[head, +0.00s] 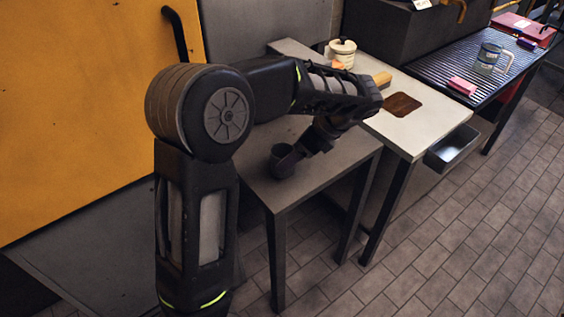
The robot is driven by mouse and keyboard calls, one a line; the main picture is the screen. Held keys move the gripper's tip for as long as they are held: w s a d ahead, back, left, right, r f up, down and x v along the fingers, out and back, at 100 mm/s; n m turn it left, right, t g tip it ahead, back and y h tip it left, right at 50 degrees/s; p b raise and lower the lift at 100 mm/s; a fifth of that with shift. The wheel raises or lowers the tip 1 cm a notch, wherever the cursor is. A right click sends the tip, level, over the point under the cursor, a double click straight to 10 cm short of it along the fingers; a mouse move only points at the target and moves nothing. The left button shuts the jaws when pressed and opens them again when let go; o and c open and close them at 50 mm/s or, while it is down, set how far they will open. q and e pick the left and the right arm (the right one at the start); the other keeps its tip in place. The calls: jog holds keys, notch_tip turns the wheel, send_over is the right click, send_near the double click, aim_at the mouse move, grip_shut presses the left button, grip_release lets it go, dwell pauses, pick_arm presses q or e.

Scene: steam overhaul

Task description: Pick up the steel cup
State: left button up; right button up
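A small dark grey cup (282,163), which looks like the steel cup, stands upright near the left part of the grey side table (330,172). My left arm comes in from the left and bends down over this table. My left gripper (297,153) is at the right side of the cup, by its rim. The fingertips are small and dark against the cup, so I cannot tell whether they touch it or how far apart they are. My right gripper is not in view.
A pale counter (425,122) with a brown board (403,104) and a white lidded pot (342,52) adjoins the table. A slatted rack (440,68) holds a mug (488,57), a pink block (462,86) and a pink box (523,28). A metal tray (453,148) hangs at the counter's side.

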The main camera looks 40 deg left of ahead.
aim_at(278, 151)
pick_arm(q)
jog(key=shift+x, duration=2.6)
jog(key=shift+d, duration=0.1)
jog(key=c, duration=1.5)
